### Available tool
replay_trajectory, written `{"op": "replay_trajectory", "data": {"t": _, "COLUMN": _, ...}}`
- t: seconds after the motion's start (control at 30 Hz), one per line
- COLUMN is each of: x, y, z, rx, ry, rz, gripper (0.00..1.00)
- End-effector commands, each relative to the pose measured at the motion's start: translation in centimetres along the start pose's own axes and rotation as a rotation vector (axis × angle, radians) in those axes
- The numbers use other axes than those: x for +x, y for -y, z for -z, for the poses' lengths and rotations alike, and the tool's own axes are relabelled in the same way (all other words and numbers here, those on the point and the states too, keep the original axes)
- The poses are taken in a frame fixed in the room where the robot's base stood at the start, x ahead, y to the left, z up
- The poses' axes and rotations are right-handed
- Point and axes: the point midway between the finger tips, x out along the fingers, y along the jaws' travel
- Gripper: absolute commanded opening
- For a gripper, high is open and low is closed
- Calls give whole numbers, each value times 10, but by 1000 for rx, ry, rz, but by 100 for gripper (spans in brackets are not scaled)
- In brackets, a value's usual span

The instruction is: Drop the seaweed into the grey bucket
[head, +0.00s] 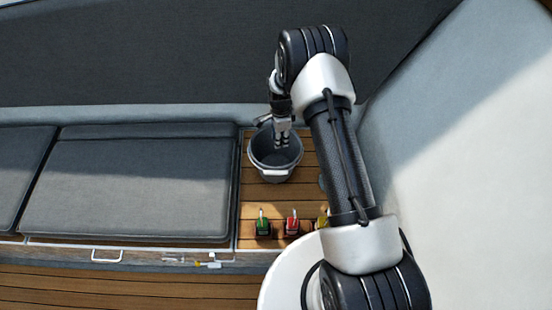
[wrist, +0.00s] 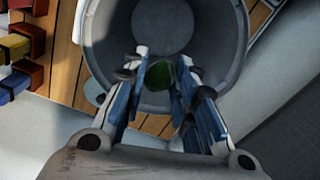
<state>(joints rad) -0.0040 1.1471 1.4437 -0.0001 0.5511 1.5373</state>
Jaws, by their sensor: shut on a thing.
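The grey bucket (head: 258,163) stands upright on the slatted wooden ledge, and its open mouth shows in the wrist view (wrist: 238,45). My gripper (head: 283,142) points down over the bucket's mouth in the head view. In the wrist view my gripper (wrist: 167,68) is shut on the dark green seaweed (wrist: 159,78), a small piece between the blue-padded fingers. The seaweed shows against the bucket's inside; how high it is above the bottom I cannot tell. In the head view the seaweed cannot be made out.
A green-based item (head: 263,227), a red one (head: 292,225) and a yellow one (head: 322,220) stand in a row at the ledge's front. A grey seat cushion (head: 130,190) lies to the left. A pale sloping wall (head: 460,180) rises on the right.

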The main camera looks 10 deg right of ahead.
Motion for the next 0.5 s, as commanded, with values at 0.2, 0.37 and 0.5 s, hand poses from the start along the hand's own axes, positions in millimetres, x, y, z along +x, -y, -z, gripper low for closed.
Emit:
{"op": "replay_trajectory", "data": {"t": 0.2, "x": 10, "y": 0, "z": 0, "rx": -1, "ry": 0, "rz": 0, "gripper": 14}}
{"op": "replay_trajectory", "data": {"t": 0.37, "x": 10, "y": 0, "z": 0, "rx": -1, "ry": 0, "rz": 0, "gripper": 14}}
{"op": "replay_trajectory", "data": {"t": 0.5, "x": 10, "y": 0, "z": 0, "rx": -1, "ry": 0, "rz": 0, "gripper": 35}}
